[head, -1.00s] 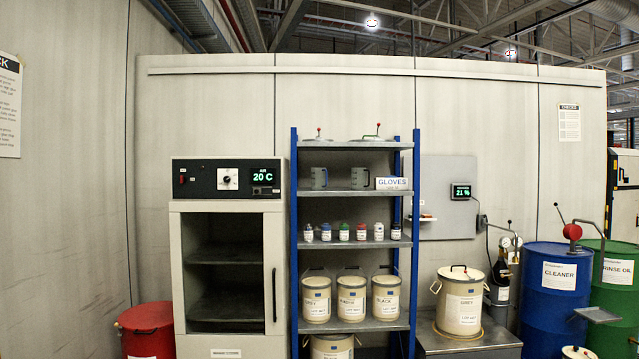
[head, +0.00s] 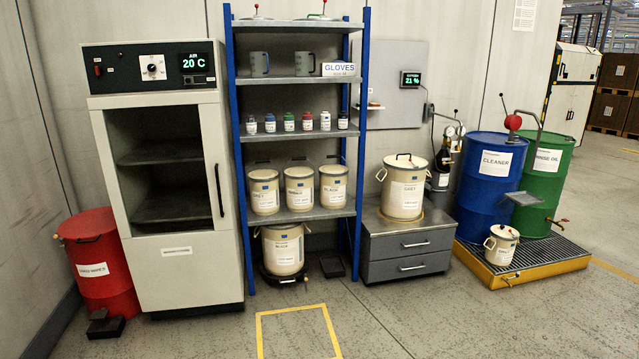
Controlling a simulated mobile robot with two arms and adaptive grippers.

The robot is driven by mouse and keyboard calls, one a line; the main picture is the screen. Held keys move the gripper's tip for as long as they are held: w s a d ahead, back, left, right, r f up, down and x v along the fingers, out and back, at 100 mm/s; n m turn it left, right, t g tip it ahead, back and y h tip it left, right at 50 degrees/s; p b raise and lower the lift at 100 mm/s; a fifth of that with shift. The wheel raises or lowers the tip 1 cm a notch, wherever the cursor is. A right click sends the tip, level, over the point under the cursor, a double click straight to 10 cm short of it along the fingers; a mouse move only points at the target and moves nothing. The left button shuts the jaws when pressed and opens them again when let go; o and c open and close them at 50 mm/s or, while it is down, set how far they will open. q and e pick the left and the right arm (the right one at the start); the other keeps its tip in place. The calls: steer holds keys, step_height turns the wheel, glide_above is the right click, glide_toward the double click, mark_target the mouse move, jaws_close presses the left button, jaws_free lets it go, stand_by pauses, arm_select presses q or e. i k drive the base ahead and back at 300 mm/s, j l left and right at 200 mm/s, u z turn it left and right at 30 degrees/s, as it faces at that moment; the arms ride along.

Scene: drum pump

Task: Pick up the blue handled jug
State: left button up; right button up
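Two grey jugs stand upright on the second shelf from the top of the blue-framed rack, a left jug (head: 258,64) and a right jug (head: 303,64). Each has a handle on its right side. The left jug's handle looks bluish, but both are too small for me to be sure of their colours. Neither of my grippers is in view.
A gloves box (head: 338,69) sits right of the jugs. Small bottles (head: 289,122) and cream pails (head: 299,188) fill lower shelves. A drying cabinet (head: 165,180) stands left, a drawer unit (head: 405,248) and blue drum (head: 486,180) right. Floor in front is clear.

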mark_target(258, 60)
steer(key=i, duration=2.15)
